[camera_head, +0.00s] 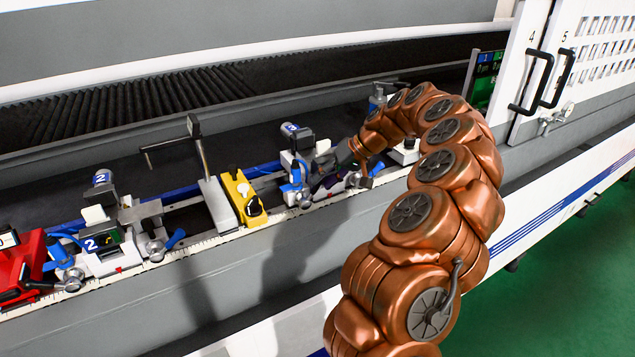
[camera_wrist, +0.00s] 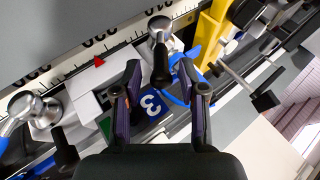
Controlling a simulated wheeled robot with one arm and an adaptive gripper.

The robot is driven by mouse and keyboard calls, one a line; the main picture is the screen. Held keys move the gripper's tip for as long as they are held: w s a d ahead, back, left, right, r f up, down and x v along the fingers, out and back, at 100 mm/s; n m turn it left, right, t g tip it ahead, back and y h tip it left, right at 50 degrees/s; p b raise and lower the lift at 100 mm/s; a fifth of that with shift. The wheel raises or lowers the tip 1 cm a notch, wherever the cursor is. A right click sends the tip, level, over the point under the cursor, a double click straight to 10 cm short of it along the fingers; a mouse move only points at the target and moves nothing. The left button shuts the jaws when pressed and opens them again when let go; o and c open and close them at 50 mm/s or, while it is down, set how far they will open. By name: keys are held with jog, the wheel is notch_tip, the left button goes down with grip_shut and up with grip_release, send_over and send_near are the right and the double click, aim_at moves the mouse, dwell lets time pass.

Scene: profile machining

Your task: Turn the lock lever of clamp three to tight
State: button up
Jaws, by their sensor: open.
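Clamp three (camera_head: 297,165) sits on the machine rail, with a blue "3" label on top. Its "3" plate (camera_wrist: 152,106) also shows in the wrist view, between my fingers. A silver knob with a black-ended lever (camera_wrist: 160,48) stands at the top middle of the wrist view. The lever's black end points down into the gap between my fingertips. A blue handle (camera_wrist: 183,82) lies partly behind my right finger. My gripper (camera_wrist: 160,68) is open, one finger on each side of the black lever end; contact cannot be told. In the head view my gripper (camera_head: 322,182) is partly hidden at the clamp.
A yellow block (camera_head: 240,197) and a white post with a bent rod (camera_head: 210,170) stand left of clamp three. Clamp two (camera_head: 105,240) and a red unit (camera_head: 20,270) are farther left. Another silver knob (camera_wrist: 35,108) lies left in the wrist view. A scale runs along the rail.

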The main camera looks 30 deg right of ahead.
jog(key=shift+p+x, duration=0.35)
jog(key=shift+x, duration=1.1)
grip_shut()
